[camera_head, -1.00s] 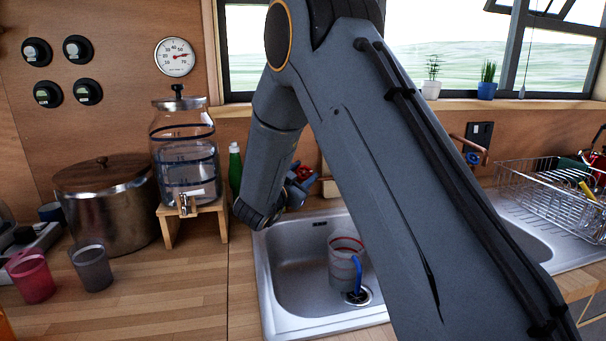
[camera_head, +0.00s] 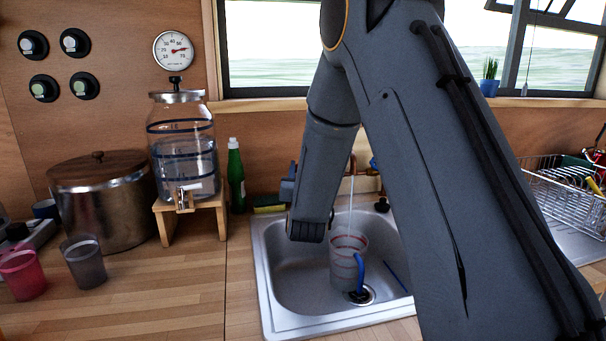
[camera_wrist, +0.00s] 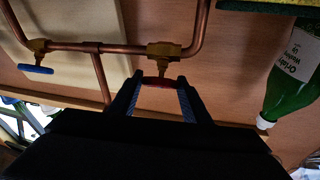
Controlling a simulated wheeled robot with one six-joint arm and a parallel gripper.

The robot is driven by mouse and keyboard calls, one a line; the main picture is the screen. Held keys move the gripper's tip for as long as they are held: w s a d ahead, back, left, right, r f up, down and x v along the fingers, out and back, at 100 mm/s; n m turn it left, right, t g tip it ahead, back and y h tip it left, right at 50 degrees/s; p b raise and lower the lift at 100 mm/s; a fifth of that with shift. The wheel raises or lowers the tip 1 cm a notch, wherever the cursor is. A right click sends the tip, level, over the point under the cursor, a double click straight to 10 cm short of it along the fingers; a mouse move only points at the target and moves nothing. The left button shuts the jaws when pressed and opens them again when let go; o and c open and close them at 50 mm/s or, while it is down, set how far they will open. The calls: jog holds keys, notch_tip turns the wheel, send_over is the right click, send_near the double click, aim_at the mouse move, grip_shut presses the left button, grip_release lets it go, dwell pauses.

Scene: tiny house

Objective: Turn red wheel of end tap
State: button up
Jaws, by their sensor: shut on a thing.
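The copper tap pipe (camera_wrist: 75,47) runs across the wrist view with two brass valves. The end valve (camera_wrist: 163,50) carries the red wheel (camera_wrist: 160,82), seen edge-on. My gripper (camera_wrist: 160,80) is shut on this wheel, one blue-lined finger at each side. The other valve carries a blue wheel (camera_wrist: 36,69), apart from my gripper. In the head view my gripper (camera_head: 289,185) shows only partly at the left of my forearm, and the red wheel is hidden. A thin water stream (camera_head: 350,205) falls from the copper spout (camera_head: 352,166) into a clear jug.
The clear jug (camera_head: 343,270) with red rings and a blue handle stands in the sink (camera_head: 283,300). A green bottle (camera_head: 235,175) and a glass dispenser (camera_head: 183,140) stand left of the sink. A wire dish rack (camera_head: 555,195) is at the right.

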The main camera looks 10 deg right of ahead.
jog(key=shift+n+y, duration=0.6)
jog(key=shift+n, duration=0.1)
jog(key=o, duration=1)
jog(key=shift+o, duration=0.2)
jog(key=s+a+f+b, duration=0.1)
jog(key=s, duration=0.6)
jog(key=shift+s+b, duration=0.3)
jog(key=shift+s, duration=0.05)
jog(key=shift+f, duration=0.1)
